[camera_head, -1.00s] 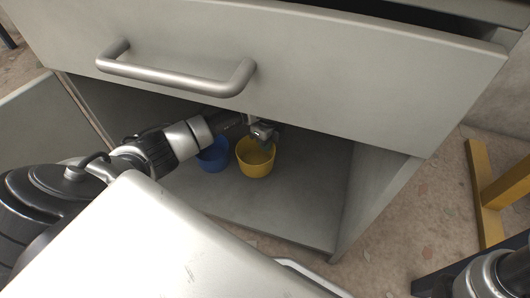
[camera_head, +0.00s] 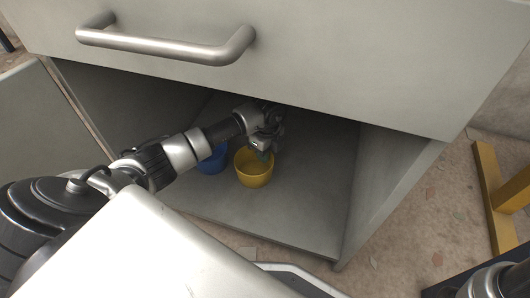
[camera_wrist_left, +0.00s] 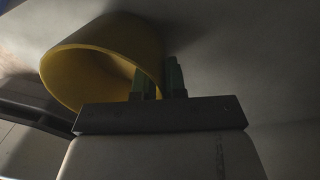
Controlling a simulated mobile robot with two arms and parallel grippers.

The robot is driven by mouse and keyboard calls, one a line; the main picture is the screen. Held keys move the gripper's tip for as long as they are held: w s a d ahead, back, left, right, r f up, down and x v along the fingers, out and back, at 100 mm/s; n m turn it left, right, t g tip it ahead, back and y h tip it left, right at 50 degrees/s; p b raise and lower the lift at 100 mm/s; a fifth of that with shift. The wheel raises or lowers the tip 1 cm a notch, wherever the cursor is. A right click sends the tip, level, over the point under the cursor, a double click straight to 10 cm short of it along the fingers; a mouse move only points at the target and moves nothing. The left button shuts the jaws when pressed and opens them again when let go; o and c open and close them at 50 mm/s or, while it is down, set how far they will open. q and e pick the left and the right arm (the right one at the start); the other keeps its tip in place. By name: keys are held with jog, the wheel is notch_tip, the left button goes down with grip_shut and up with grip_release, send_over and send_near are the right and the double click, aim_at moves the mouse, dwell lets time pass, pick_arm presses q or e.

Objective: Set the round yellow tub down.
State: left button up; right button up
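The round yellow tub (camera_head: 252,172) is upright, low in the open cabinet compartment, at the compartment floor. I cannot tell whether its base touches that floor. My left gripper (camera_head: 264,148) reaches in from the left over the tub's far right rim. In the left wrist view the yellow tub (camera_wrist_left: 85,48) lies between the green fingers of my left gripper (camera_wrist_left: 159,80), one inside and one outside its wall, close against it. The gripper looks shut on the wall. The tub's far side is partly hidden by the gripper. My right gripper is out of view.
A blue tub (camera_head: 213,160) stands just left of the yellow one, partly behind my arm. The drawer front with its handle (camera_head: 165,45) overhangs the compartment. The compartment floor (camera_head: 300,205) is clear to the right, up to the side wall (camera_head: 385,180).

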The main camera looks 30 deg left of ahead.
pick_arm(q)
jog(key=shift+o, duration=1.4)
notch_tip(320, 180, up, 8)
jog(key=p, duration=0.5)
jog(key=shift+w+p, duration=0.3)
jog(key=shift+p, duration=0.1)
jog(key=shift+f, duration=0.15)
